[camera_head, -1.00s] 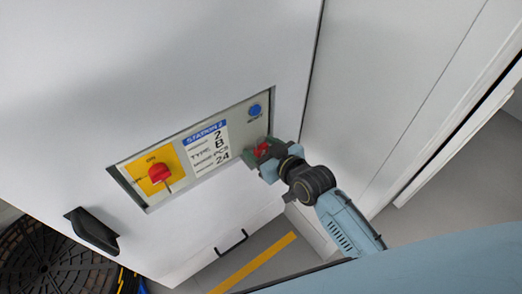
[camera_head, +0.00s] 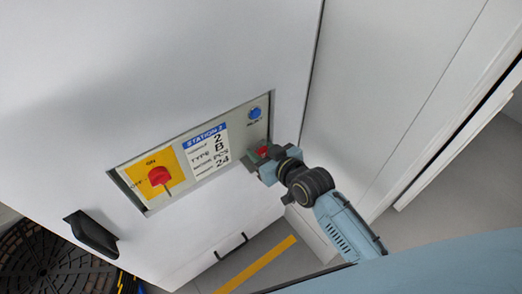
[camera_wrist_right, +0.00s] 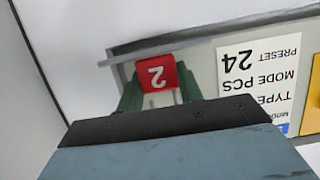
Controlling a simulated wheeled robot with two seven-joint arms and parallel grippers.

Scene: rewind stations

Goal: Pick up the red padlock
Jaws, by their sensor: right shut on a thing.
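The red padlock (camera_head: 263,151) is at the right end of the recessed control panel, mostly hidden by my right gripper (camera_head: 257,155) in the head view. In the right wrist view the padlock (camera_wrist_right: 157,82) shows a white "2" on its red body, upside down, with its pale shackle towards the gripper. The green fingers of my right gripper (camera_wrist_right: 158,98) stand on either side of it and are shut on it. Whether the padlock touches the panel's ledge behind it cannot be told. My left gripper is not in view.
The panel holds a red rotary switch (camera_head: 160,177) on a yellow plate, a Station 2 label (camera_head: 208,149) and a blue button (camera_head: 254,112). A black handle (camera_head: 92,233) sticks out of the white cabinet (camera_head: 150,70) at lower left. A black round grille (camera_head: 45,262) lies beyond it.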

